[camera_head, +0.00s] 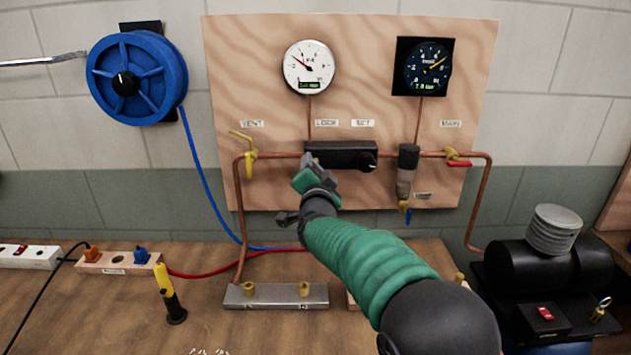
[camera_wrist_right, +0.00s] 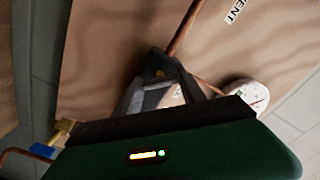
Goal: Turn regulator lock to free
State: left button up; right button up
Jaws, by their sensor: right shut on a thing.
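The regulator (camera_head: 345,152) is a black box on the copper pipe of the plywood panel, with a black knob (camera_head: 368,161) at its right end. The labels LOCK (camera_head: 327,123) and SET (camera_head: 363,123) are above it. My right gripper (camera_head: 308,162) is at the regulator's left end, below LOCK. It is shut on the regulator lock, which the fingers mostly hide, so its setting cannot be read. In the right wrist view the gripper fingers (camera_wrist_right: 163,80) close in front of a dark part by the pipe. My left gripper is not in view.
A white gauge (camera_head: 308,67) and a dark gauge (camera_head: 426,66) are above. A yellow vent valve (camera_head: 249,155) is left of the gripper; a red-handled valve (camera_head: 457,162) is right. A blue hose reel (camera_head: 137,79) hangs left. A black compressor (camera_head: 545,275) stands right.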

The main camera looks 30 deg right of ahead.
jog(key=shift+f+m+b, duration=0.2)
jog(key=shift+m+b, duration=2.8)
jog(key=shift+m, duration=1.1)
jog(key=o, duration=1.4)
jog(key=shift+c, duration=0.2)
jog(key=shift+r, duration=0.1)
jog(key=v, duration=1.6)
jog(key=shift+s+a+p, duration=0.25)
jog(key=shift+s+p, duration=0.05)
jog(key=shift+p, duration=0.05)
